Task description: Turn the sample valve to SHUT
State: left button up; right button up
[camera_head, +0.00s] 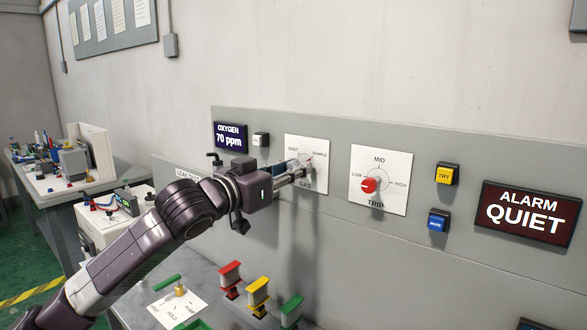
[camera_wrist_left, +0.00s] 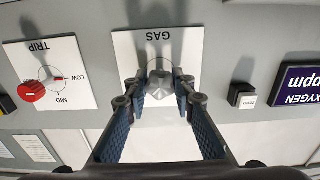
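The sample valve is a grey knob on a white plate (camera_head: 315,150) lettered GAS, with SHUT at upper left and SAMPLE at upper right. In the head view my left gripper (camera_head: 304,171) reaches the plate and hides most of the knob. In the left wrist view, which shows the panel upside down, the knob (camera_wrist_left: 160,88) sits between the two fingertips of my left gripper (camera_wrist_left: 159,92). The fingers are apart, one on each side, with narrow gaps seeming to show beside the knob. Which label the knob points to cannot be told. My right gripper is not in view.
Right of the valve is the TRIP plate (camera_head: 384,195) with a red knob (camera_head: 368,186). TRY (camera_head: 446,174) and MUTE (camera_head: 438,220) buttons and an alarm sign (camera_head: 527,212) reading QUIET follow. A display (camera_head: 230,137) reads OXYGEN 70 ppm. Coloured blocks (camera_head: 258,290) stand on the bench below.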

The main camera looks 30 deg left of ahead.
pick_arm(q)
grip_shut()
jog(key=n+p, duration=0.1)
jog(key=n, duration=0.2)
jog(key=shift+r+n, duration=0.1)
jog(key=shift+n, duration=0.2)
jog(key=n+p, duration=0.3)
jog(key=n, duration=0.1)
jog(key=shift+r+n, duration=0.1)
jog(key=shift+n, duration=0.2)
jog(key=n+p, duration=0.7)
jog(key=p, duration=0.1)
jog(key=shift+n, duration=0.3)
jog(key=shift+f+n+p, duration=0.2)
jog(key=shift+n+p, duration=0.9)
jog(key=shift+p, duration=0.3)
